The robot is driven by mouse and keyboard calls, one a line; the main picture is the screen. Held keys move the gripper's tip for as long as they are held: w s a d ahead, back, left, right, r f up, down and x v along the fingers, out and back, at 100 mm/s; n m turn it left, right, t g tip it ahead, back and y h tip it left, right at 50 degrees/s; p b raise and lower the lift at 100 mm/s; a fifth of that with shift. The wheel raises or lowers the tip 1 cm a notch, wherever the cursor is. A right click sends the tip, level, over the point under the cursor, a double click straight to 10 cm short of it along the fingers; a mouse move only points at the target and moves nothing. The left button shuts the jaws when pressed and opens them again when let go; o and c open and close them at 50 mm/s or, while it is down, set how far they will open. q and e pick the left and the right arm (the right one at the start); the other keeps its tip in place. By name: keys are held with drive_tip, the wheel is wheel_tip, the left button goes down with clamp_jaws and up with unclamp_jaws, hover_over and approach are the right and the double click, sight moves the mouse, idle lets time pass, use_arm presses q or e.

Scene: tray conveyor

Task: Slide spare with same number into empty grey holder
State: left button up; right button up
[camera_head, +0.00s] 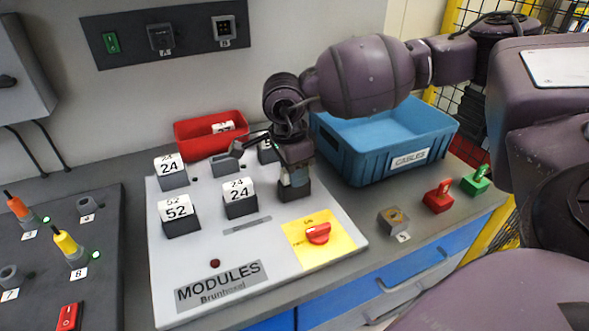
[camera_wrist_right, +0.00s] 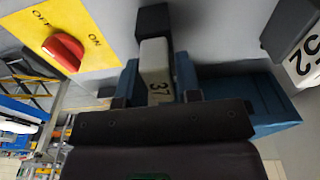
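My right gripper (camera_head: 294,176) is at the right end of the holder rows on the light MODULES panel (camera_head: 205,262). In the right wrist view its fingers (camera_wrist_right: 158,80) are closed on the sides of a pale spare marked 37 (camera_wrist_right: 156,72). The spare's end meets or overlaps a dark grey holder (camera_wrist_right: 153,18); how deep it sits is unclear. That holder (camera_head: 293,192) shows below the gripper in the head view. Modules marked 24 (camera_head: 170,168), 52 (camera_head: 178,212) and 24 (camera_head: 239,194) sit in other holders. A module behind the gripper (camera_head: 268,151) is partly hidden. My left gripper is out of view.
A red bin (camera_head: 185,140) with a numbered piece stands behind the panel. A blue CABLES crate (camera_head: 370,152) is at back right. A red knob (camera_head: 318,233) on a yellow plate is close in front of the gripper. The panel's front is mostly clear.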

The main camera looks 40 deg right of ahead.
drive_tip(key=o, duration=0.7)
drive_tip(key=shift+c, duration=0.2)
